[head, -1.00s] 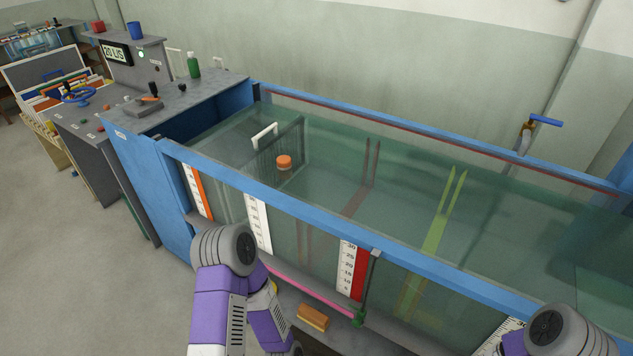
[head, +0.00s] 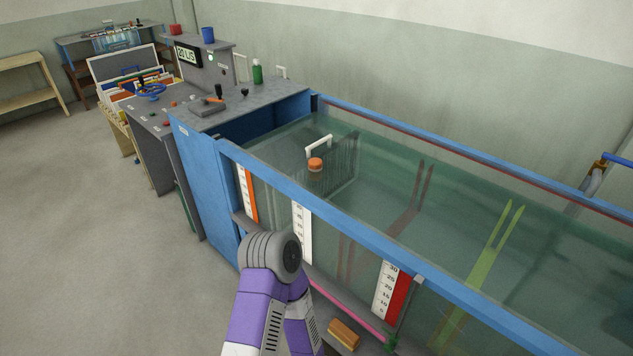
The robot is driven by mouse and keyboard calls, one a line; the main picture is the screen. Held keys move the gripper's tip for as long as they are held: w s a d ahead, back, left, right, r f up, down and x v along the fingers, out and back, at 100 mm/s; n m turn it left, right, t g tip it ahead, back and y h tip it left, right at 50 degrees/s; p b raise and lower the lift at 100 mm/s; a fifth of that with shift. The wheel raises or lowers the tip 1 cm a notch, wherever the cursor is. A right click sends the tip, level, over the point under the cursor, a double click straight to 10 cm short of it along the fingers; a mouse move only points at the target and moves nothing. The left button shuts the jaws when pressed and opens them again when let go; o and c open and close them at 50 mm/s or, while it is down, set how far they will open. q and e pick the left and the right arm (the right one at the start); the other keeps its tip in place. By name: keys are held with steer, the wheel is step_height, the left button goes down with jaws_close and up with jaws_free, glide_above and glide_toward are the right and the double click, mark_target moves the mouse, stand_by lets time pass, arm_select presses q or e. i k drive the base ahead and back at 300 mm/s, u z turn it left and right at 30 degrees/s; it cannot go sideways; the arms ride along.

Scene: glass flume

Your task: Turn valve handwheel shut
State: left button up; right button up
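A blue valve handwheel (head: 151,91) sits on the lower part of the grey control console at the upper left of the head view. Another blue handle (head: 618,160) is on a wall tap at the right edge. A purple and grey link of my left arm shows at the bottom centre, far from the handwheel. Neither of my grippers is in the picture.
The glass flume (head: 275,185) with a blue frame fills the right side. An orange float (head: 315,165) is inside it. The console (head: 265,97) carries a green bottle (head: 257,72) and a display (head: 188,54). Open floor (head: 90,230) lies at the left.

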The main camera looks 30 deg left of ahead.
mark_target(164, 88)
steer(key=u, duration=0.45)
steer(key=k, duration=0.5)
steer(key=u, duration=1.45)
steer(key=i, duration=0.6)
steer(key=u, duration=1.3)
steer(key=i, duration=2.05)
steer(key=u, duration=0.3)
steer(key=i, duration=2.3)
steer(key=z, duration=1.5)
steer(key=i, duration=1.1)
steer(key=z, duration=1.3)
steer(key=i, duration=1.55)
steer(key=u, duration=0.15)
